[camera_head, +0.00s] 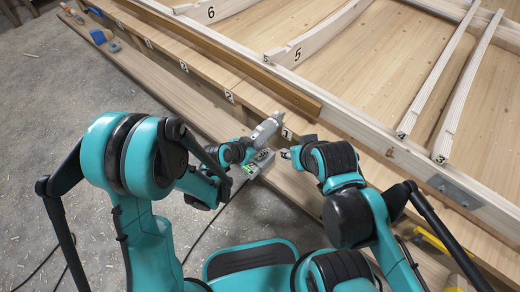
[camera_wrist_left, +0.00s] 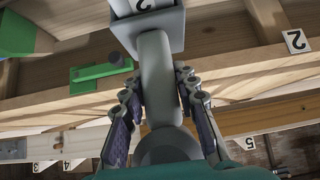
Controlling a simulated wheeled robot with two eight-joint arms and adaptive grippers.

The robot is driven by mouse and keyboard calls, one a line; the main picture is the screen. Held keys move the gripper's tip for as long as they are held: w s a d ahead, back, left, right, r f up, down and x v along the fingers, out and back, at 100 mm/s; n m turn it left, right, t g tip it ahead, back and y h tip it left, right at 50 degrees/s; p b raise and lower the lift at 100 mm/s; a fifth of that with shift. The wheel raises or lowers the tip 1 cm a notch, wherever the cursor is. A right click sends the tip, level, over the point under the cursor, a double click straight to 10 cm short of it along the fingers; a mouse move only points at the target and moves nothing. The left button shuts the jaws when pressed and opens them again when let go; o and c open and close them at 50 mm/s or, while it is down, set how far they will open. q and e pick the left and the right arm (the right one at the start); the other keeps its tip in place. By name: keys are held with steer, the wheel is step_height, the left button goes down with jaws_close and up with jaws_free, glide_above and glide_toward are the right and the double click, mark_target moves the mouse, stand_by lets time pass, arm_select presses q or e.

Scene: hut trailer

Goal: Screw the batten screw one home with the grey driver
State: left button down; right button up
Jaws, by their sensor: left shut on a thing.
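The grey driver (camera_head: 267,128) is held by my left gripper (camera_head: 245,150) at the near edge of the wooden frame. Its nose points up and to the right, close to the tag marked 1 (camera_head: 287,133). In the left wrist view the two fingers (camera_wrist_left: 157,112) are closed around the driver's grey handle (camera_wrist_left: 157,68), with its boxy base at the top. My right gripper (camera_head: 290,154) is just right of the driver's base; its fingers are too small to read. A brown batten (camera_head: 230,70) lies along the frame's edge. I cannot make out the batten screw.
Numbered tags, such as tag 2 (camera_head: 229,97), line the near timber. A metal plate (camera_head: 455,189) sits on the frame at right. A yellow tool (camera_head: 430,240) lies near right. The concrete floor at left is open.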

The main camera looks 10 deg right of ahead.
arm_select(q)
steer(key=shift+d, duration=0.15)
steer(key=shift+s, duration=0.1)
steer(key=shift+w+d, duration=0.9)
steer(key=shift+d, duration=0.2)
steer(key=shift+w+d, duration=0.85)
steer(key=shift+d, duration=0.2)
steer(key=shift+w+d, duration=0.15)
steer(key=shift+w+d, duration=0.25)
steer(key=shift+d, duration=0.05)
steer(key=shift+w+d, duration=0.5)
steer(key=shift+d, duration=0.1)
stand_by(1.4)
stand_by(0.5)
steer(key=w+a, duration=0.1)
steer(key=a, duration=0.8)
steer(key=shift+a, duration=0.4)
